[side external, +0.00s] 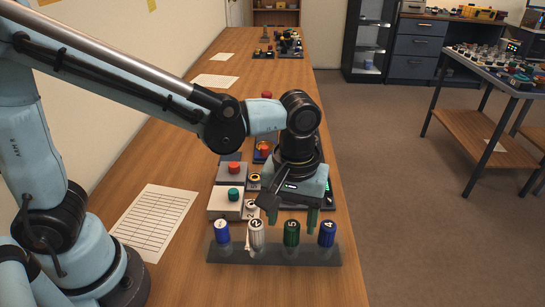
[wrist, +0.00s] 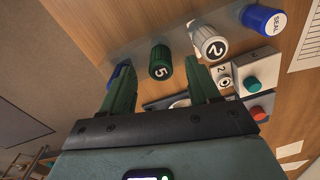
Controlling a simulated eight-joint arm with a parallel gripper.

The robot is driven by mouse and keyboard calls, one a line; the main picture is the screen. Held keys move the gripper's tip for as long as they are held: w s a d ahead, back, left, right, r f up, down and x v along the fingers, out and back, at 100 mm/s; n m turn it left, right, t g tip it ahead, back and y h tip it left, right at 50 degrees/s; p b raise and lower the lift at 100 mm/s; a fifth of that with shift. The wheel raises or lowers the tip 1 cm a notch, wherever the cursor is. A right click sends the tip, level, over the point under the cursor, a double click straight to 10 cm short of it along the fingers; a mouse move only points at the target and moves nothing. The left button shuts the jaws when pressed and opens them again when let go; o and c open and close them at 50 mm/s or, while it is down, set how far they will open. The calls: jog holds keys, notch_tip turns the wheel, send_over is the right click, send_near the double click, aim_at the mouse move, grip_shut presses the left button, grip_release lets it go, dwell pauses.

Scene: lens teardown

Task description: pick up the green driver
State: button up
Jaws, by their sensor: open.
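The green driver (side external: 291,233) stands upright in the rack, with a white 5 on its cap. It is between a white driver and a blue one. In the wrist view the green driver (wrist: 160,63) shows between my two green fingers, near their tips. My gripper (side external: 292,215) is open and empty, pointing down just behind the driver in the side view. The fingers lie to either side of it with a gap. I cannot tell whether the tips reach down to its cap.
The clear rack (side external: 275,256) also holds a white driver (side external: 256,235) and blue drivers at left (side external: 222,233) and right (side external: 327,235). Behind it stand boxes with a teal button (side external: 234,194) and a red button (side external: 234,168). A printed sheet (side external: 150,222) lies left. The table in front is clear.

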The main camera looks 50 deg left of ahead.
aim_at(292, 225)
jog(key=shift+w+a+f, duration=0.1)
jog(key=shift+f, duration=1.55)
jog(key=c, duration=1)
jog(key=shift+c, duration=0.2)
jog(key=shift+r, duration=0.1)
